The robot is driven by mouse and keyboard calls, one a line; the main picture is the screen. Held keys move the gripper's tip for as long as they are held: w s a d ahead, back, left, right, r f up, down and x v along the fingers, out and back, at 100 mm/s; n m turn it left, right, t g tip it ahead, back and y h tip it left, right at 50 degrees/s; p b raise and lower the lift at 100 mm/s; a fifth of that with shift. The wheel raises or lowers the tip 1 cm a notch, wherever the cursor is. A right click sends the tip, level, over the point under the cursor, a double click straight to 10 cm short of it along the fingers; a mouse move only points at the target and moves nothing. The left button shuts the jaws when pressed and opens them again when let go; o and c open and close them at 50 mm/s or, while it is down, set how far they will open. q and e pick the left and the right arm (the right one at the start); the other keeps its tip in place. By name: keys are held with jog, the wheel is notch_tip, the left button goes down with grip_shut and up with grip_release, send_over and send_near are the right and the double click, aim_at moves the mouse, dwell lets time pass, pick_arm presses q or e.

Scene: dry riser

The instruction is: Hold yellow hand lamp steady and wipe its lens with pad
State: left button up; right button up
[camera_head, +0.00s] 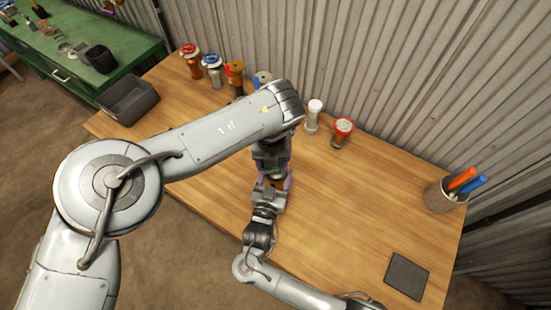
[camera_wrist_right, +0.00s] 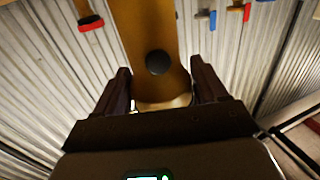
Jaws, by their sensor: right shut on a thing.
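The yellow hand lamp (camera_wrist_right: 150,25) shows in the right wrist view as a yellow-brown body with a round black spot, between the two dark fingers. My right gripper (camera_head: 273,183) is shut on it above the middle of the table; in the head view the lamp is mostly hidden. My left gripper (camera_head: 270,150) hangs just beyond the right one, close to it. Its fingers are hidden, so I cannot tell whether it holds anything. The lens is not clearly seen. A dark flat square (camera_head: 407,275) lies at the table's near right; I cannot tell whether it is the pad.
The wooden table (camera_head: 370,190) is bare at centre right. Several capped fittings stand along its back, including a red-topped one (camera_head: 342,132) and a white one (camera_head: 313,115). A grey bin (camera_head: 128,99) is at the left, a pen cup (camera_head: 445,195) at the right. Corrugated wall behind.

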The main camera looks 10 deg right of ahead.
pick_arm(q)
jog(key=shift+s+a, duration=0.25)
jog(key=shift+s, duration=0.1)
jog(key=shift+s+d, duration=0.4)
jog(key=shift+d, duration=0.1)
jog(key=shift+w+d, duration=0.75)
jog(key=shift+w, duration=0.2)
jog(key=shift+s+d, duration=0.3)
jog(key=shift+d, duration=0.15)
jog(key=shift+s+a, duration=0.85)
jog(key=shift+s, duration=0.15)
jog(key=shift+r, duration=3.95)
jog(key=a, duration=0.8)
